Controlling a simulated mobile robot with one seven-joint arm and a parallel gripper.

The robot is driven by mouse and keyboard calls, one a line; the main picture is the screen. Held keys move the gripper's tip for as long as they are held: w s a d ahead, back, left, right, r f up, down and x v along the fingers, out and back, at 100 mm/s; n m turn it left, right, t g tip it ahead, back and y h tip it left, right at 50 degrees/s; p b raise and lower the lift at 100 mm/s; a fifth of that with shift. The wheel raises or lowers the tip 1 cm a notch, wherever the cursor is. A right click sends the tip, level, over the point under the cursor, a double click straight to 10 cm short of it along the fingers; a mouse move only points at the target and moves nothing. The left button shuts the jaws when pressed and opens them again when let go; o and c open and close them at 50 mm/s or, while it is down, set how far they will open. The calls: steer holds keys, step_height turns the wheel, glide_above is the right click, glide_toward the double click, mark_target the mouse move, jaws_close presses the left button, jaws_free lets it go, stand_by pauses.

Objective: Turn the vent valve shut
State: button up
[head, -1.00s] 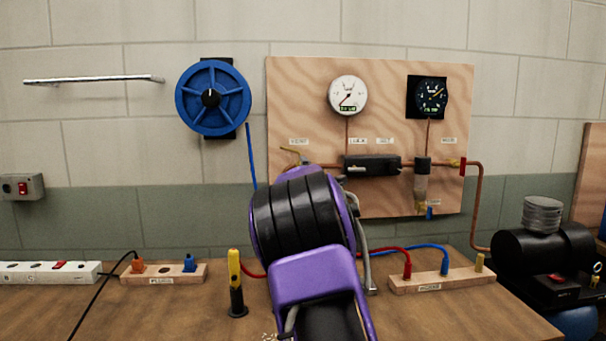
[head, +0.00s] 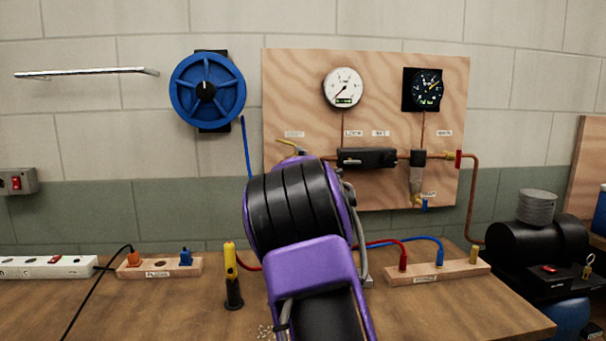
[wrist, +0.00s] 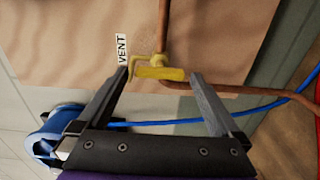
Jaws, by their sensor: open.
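The vent valve is a small yellow fitting with a yellow handle (wrist: 160,73), on a copper pipe beside the white VENT label (wrist: 122,50). In the head view its yellow lever (head: 287,143) shows just above my purple and black arm, at the board's lower left. My gripper (wrist: 159,75) is open in the wrist view, with one dark finger on each side of the handle in the picture. Neither finger visibly touches it, and the depth between tips and handle is hard to tell.
The wooden board (head: 300,90) carries two gauges, a black block (head: 367,158) and copper pipe (head: 473,200). A blue hose (wrist: 180,122) crosses behind the fingers. A blue wheel (head: 207,90) hangs left. A yellow-black tool (head: 231,275) stands on the bench (head: 190,310).

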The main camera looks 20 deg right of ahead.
steer(key=v, duration=1.6)
steer(key=shift+s, duration=0.4)
steer(key=shift+a, duration=0.1)
